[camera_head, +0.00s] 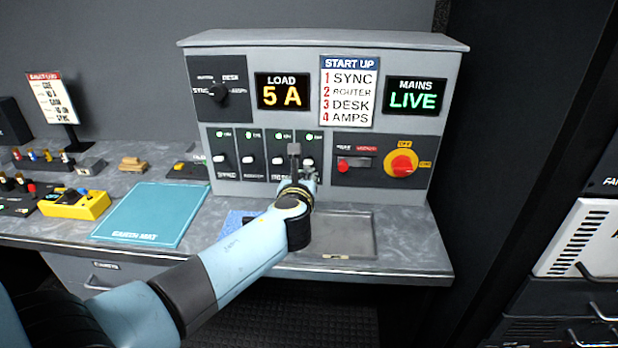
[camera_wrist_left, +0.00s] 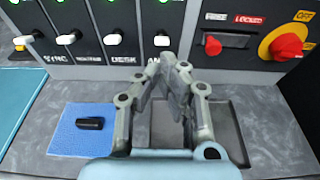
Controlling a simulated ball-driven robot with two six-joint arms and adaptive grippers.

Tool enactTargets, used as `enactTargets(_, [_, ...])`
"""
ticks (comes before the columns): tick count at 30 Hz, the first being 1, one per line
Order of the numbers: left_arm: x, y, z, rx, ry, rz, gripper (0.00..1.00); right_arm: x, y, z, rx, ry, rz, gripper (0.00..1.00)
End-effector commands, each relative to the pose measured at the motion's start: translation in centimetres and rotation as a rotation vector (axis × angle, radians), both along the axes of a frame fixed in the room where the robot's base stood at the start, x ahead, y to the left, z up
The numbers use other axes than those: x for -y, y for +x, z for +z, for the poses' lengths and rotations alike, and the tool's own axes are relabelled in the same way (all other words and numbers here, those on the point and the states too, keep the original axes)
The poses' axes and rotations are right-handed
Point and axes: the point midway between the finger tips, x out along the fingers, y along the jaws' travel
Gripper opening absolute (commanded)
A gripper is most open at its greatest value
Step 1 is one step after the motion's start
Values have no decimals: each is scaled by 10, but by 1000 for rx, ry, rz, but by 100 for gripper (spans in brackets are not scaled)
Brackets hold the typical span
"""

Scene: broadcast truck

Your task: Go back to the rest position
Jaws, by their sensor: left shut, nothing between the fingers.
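My left gripper (camera_head: 294,150) is shut and empty, raised in front of the row of breaker switches on the grey power panel (camera_head: 320,190). In the left wrist view its fingertips (camera_wrist_left: 178,68) meet just below and right of the rightmost switch (camera_wrist_left: 162,41); I cannot tell whether they touch the panel. Green lamps are lit above the switches. The load display (camera_head: 282,91) reads 5 A and the mains display (camera_head: 415,95) reads LIVE. My right gripper is not in view.
A recessed grey tray (camera_head: 372,235) lies below the gripper. A blue cloth (camera_wrist_left: 80,132) with a small black piece (camera_wrist_left: 90,123) is beside it. A red-and-yellow rotary switch (camera_head: 402,164) is at right. A teal mat (camera_head: 150,214) and a yellow meter (camera_head: 75,204) lie at left.

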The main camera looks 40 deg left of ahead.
Motion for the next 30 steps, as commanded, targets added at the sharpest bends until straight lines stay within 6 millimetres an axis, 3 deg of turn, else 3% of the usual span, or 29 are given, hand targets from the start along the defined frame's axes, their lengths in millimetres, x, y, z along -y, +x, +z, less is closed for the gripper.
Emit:
enactTargets(6, [-3,0,4,0,-1,0,0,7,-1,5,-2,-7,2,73])
enactTargets(15, [-3,0,4,0,-1,0,0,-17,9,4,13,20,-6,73])
enactTargets(21, [-5,-6,5,17,-38,25,0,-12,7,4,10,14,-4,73])
enactTargets(23, [-10,-17,6,59,-121,78,0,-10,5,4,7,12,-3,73])
enactTargets(26, [-20,-57,10,193,-410,260,0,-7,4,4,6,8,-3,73])
enactTargets(30, [-17,-141,7,428,-989,647,0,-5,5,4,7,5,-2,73])
